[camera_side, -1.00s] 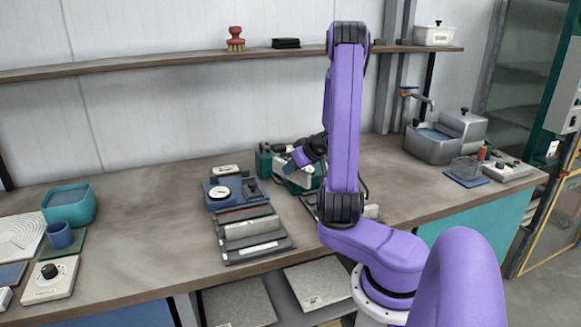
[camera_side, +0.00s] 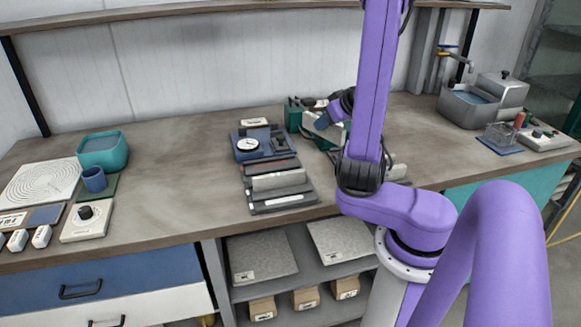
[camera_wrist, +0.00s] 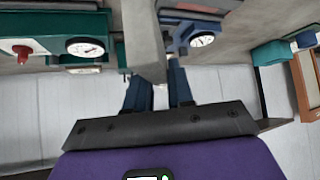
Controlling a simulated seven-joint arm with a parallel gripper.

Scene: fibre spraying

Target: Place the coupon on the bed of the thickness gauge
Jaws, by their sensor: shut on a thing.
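My gripper (camera_wrist: 153,76) is shut on a grey, flat, strip-like coupon (camera_wrist: 146,35) in the wrist view; the coupon extends away from the fingers. In the side view my gripper (camera_side: 323,119) is beside the green device and partly hidden by my arm. A blue device with a white dial (camera_side: 250,146), which looks like the thickness gauge, stands left of my gripper on the bench. It also shows in the wrist view (camera_wrist: 181,37), right of the coupon and apart from it. I cannot tell the height of the coupon above the bench.
A green device (camera_side: 294,114) stands close to my gripper; its dial and red knob show in the wrist view. A dark rack (camera_side: 263,205) with strips lies in front of the blue device. A sink (camera_side: 468,108) stands right.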

